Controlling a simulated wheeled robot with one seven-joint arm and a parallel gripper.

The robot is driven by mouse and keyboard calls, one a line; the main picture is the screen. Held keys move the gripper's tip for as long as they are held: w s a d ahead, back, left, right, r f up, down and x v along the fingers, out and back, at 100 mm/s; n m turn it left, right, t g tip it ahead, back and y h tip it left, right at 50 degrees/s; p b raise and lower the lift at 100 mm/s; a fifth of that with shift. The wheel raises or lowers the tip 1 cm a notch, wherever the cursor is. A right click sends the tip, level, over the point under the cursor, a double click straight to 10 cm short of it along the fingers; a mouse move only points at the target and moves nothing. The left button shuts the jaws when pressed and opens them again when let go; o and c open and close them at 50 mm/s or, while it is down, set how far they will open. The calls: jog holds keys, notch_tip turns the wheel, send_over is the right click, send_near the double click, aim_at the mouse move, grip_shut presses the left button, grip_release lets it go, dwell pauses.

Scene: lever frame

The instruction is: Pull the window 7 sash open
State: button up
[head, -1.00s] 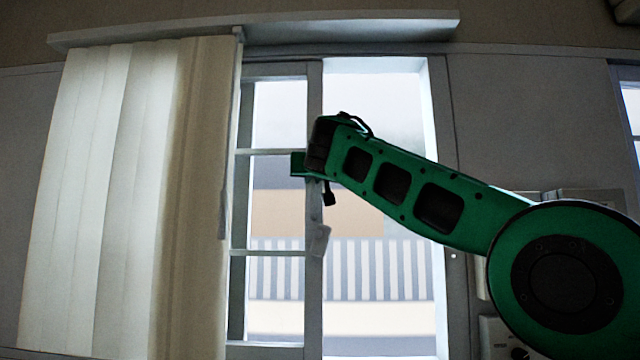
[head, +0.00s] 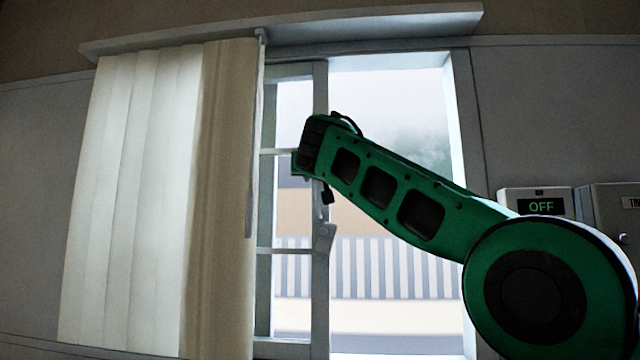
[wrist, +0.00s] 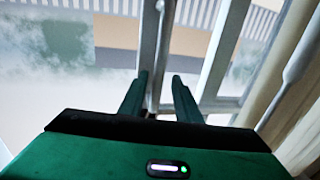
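The window sash is a pale grey frame with crossbars, in the left part of the window in the head view; its right upright (head: 320,290) stands beside a tall clear gap. A small light grey piece (head: 324,236) is on this upright. My gripper is at the upright's upper part in the head view, with its fingers mostly hidden behind my green arm. In the wrist view my gripper (wrist: 159,76) has two green fingers standing apart. A grey upright (wrist: 155,45) runs down between them, close to the left finger; I cannot tell whether they touch.
A cream curtain (head: 140,200) hangs over the window's left side, under a long pelmet (head: 290,35). At right, a wall box with an OFF display (head: 540,206) and a grey box (head: 615,215) sit near my arm. A striped railing shows outside.

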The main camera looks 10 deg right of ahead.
jog(key=shift+d, duration=0.1)
jog(key=s+a, duration=0.1)
jog(key=s, duration=0.9)
jog(key=shift+s, duration=0.3)
